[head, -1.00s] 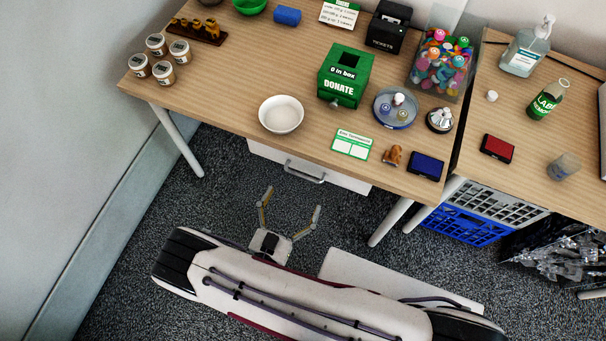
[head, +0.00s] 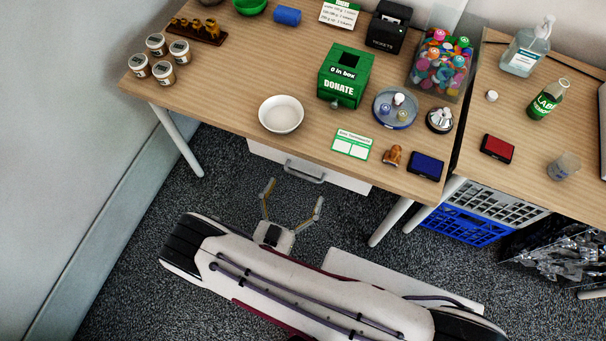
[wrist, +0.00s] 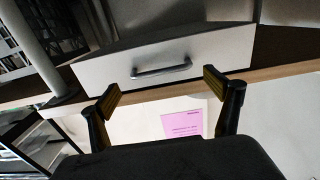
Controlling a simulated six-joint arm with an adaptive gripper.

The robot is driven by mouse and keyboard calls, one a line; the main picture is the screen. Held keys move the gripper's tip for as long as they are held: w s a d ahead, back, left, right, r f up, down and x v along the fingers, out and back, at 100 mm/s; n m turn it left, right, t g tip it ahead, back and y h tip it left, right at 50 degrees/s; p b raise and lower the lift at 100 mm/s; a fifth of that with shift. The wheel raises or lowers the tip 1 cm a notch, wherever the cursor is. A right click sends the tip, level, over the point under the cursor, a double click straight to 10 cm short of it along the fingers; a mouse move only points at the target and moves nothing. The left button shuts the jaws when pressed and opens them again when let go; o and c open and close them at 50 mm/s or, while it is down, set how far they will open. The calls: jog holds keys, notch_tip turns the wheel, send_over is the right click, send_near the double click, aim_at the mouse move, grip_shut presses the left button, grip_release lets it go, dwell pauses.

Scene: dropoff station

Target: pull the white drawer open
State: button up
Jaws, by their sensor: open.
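The white drawer (head: 342,181) hangs under the front edge of the wooden table in the head view. Its grey bar handle (head: 304,172) is on the front. The drawer front looks shut or nearly so. In the wrist view the drawer front (wrist: 215,52) fills the upper middle, with the handle (wrist: 161,71) across it. My gripper (head: 293,204) is open and empty, in front of the drawer and apart from the handle. In the wrist view its two fingertips (wrist: 160,90) stand either side of the handle, with the handle beyond them.
The wooden table (head: 225,90) above carries a white bowl (head: 281,114), a green donation box (head: 345,75) and several small items. A table leg (head: 180,141) stands left of the drawer, and another (head: 389,223) right. Crates (head: 470,225) sit farther right.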

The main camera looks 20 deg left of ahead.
aim_at(303, 175)
jog(key=shift+w, duration=2.8)
jog(key=c, duration=1.3)
